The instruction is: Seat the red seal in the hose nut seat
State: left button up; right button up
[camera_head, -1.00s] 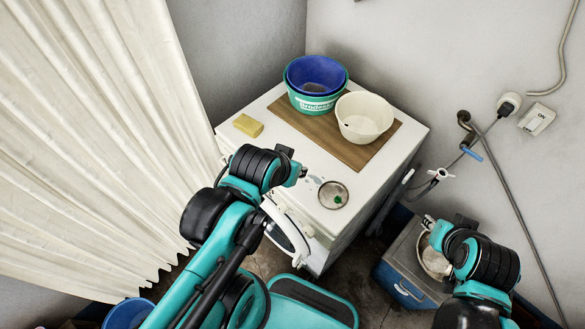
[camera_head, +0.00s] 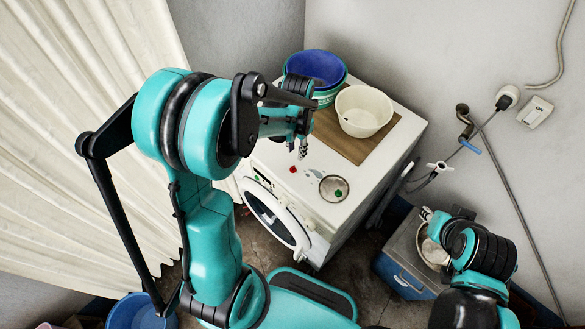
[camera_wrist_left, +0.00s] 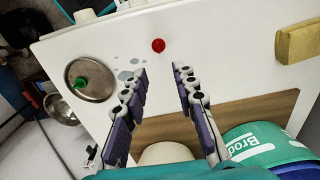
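The small red seal (camera_head: 293,169) lies on the white top of the washing machine (camera_head: 385,168). It also shows in the left wrist view (camera_wrist_left: 158,45), just beyond my fingertips. My left gripper (camera_head: 303,148) is over the machine top beside the red seal; in the wrist view its two fingers (camera_wrist_left: 160,70) are apart with nothing between them. A white winged fitting (camera_head: 440,168) sits on the hose below the wall tap; I cannot tell whether it holds the hose nut seat. My right gripper (camera_head: 428,214) is low at right by a metal bowl, its finger opening unclear.
A round metal dish (camera_head: 326,195) with a green piece (camera_wrist_left: 81,83) lies near the seal. A yellow sponge (camera_wrist_left: 298,42) shows in the wrist view. A blue-grey box (camera_head: 402,270) stands below right.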

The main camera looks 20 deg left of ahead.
aim_at(294, 165)
pick_arm(q)
jog(key=f, duration=0.2)
jog(key=f+b, duration=0.1)
jog(key=f, duration=0.1)
jog(key=f+b, duration=0.1)
jog(key=f, duration=0.2)
jog(key=shift+s+a, duration=0.15)
jog(key=shift+s, duration=0.2)
jog(key=shift+f+b, duration=0.35)
jog(key=shift+f, duration=0.05)
grip_shut()
jog(key=shift+r, duration=0.1)
